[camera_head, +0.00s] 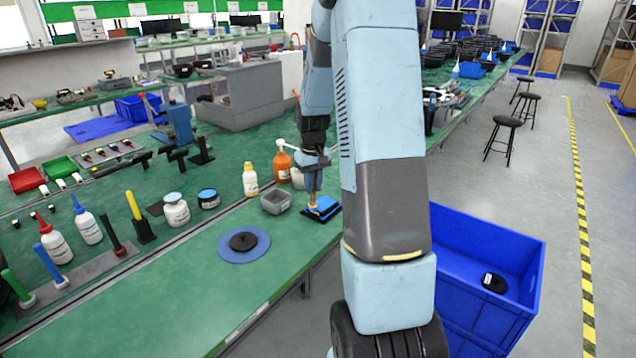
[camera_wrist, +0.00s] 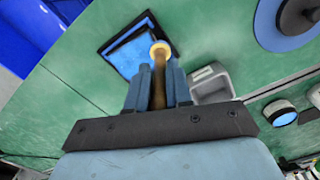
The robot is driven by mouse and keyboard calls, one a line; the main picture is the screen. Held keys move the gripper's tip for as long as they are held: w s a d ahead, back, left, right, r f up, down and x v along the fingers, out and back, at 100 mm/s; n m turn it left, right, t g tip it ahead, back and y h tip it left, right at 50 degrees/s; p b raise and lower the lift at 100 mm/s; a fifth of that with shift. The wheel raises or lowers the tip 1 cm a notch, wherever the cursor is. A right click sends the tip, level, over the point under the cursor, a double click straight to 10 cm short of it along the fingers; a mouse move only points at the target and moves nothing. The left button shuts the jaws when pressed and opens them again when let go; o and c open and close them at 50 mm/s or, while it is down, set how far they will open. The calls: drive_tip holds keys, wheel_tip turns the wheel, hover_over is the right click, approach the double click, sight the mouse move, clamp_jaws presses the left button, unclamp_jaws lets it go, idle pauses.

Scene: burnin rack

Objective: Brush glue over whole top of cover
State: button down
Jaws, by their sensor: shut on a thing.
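A flat, dark-edged square with a bright blue top, which looks like the cover (camera_head: 325,211), lies on the green bench near its right edge.
A grey open box (camera_head: 276,202) stands just left of the cover. A black disc (camera_head: 243,241) lies on a round blue mat (camera_head: 259,248). Orange (camera_head: 282,162) and white (camera_head: 250,180) bottles stand behind. A blue crate (camera_head: 520,290) is off the bench, right.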

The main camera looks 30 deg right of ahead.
drive_tip(key=shift+a+r, duration=0.2)
drive_tip(key=shift+a, duration=0.05)
drive_tip(key=shift+r, duration=3.8)
drive_tip(key=shift+s, duration=0.1)
